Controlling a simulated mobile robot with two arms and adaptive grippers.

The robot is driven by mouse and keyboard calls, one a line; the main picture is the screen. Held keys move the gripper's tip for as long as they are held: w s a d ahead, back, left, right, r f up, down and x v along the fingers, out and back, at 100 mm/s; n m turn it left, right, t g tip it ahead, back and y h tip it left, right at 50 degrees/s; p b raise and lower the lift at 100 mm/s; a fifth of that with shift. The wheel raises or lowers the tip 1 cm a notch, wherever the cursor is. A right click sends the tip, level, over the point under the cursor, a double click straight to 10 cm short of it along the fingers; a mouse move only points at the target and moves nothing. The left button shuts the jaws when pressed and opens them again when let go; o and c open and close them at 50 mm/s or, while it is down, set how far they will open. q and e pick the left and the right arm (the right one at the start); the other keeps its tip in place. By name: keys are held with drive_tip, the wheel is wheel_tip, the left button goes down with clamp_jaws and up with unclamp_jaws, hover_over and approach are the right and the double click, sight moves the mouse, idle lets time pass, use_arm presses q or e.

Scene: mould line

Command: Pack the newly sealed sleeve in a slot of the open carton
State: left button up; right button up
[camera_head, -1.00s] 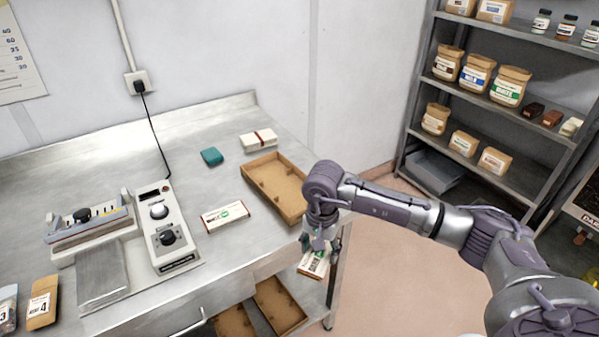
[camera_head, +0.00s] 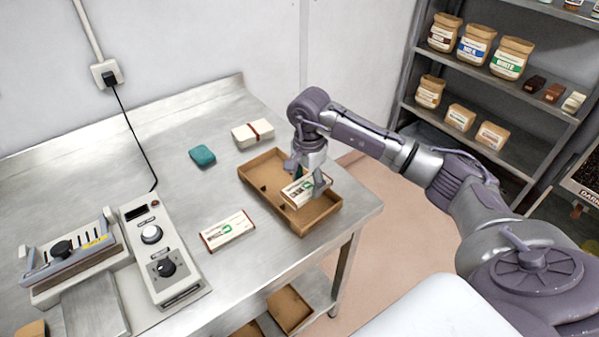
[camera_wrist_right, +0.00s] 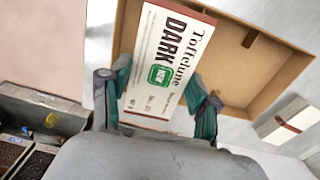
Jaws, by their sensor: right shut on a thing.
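My right gripper (camera_head: 306,177) is shut on a white sleeve (camera_head: 298,191) with a green badge, over the near right half of the open brown carton (camera_head: 258,168). In the right wrist view the sleeve (camera_wrist_right: 168,50) reads "Toffelune DARK" and lies between the gripper's teal fingers (camera_wrist_right: 160,78). It overlaps the carton's wall there, and the carton floor (camera_wrist_right: 225,45) shows bare beside it. I cannot tell whether the sleeve touches the carton. A second white sleeve with a green badge (camera_head: 228,230) lies flat on the table, left of the carton. My left gripper is not in view.
A teal block (camera_head: 202,155) and a white bundle with a brown band (camera_head: 252,134) lie behind the carton. The sealing device (camera_head: 160,250) stands at the left. More brown cartons (camera_head: 289,309) are on the lower shelf. The table (camera_head: 367,208) ends just right of the carton.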

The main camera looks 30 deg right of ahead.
sight(308, 208)
drive_tip(key=shift+s+f+b, duration=0.55)
drive_tip(key=shift+s+f, duration=0.05)
drive_tip(key=shift+f, duration=0.2)
drive_tip(key=shift+w+f+b, duration=0.2)
drive_tip(key=shift+f+b, duration=0.25)
drive_tip(key=shift+f, duration=0.55)
wheel_tip(308, 208, down, 2)
drive_tip(key=shift+f+b, duration=0.15)
drive_tip(key=shift+b, duration=0.85)
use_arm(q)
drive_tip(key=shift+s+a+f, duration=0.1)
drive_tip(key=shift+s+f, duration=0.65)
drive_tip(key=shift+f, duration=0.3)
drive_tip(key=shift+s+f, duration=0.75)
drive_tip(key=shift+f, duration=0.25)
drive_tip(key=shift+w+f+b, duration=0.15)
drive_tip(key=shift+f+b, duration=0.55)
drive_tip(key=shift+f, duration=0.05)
use_arm(e)
drive_tip(key=shift+f, duration=0.25)
drive_tip(key=o, duration=1.2)
drive_tip(key=shift+c, duration=0.2)
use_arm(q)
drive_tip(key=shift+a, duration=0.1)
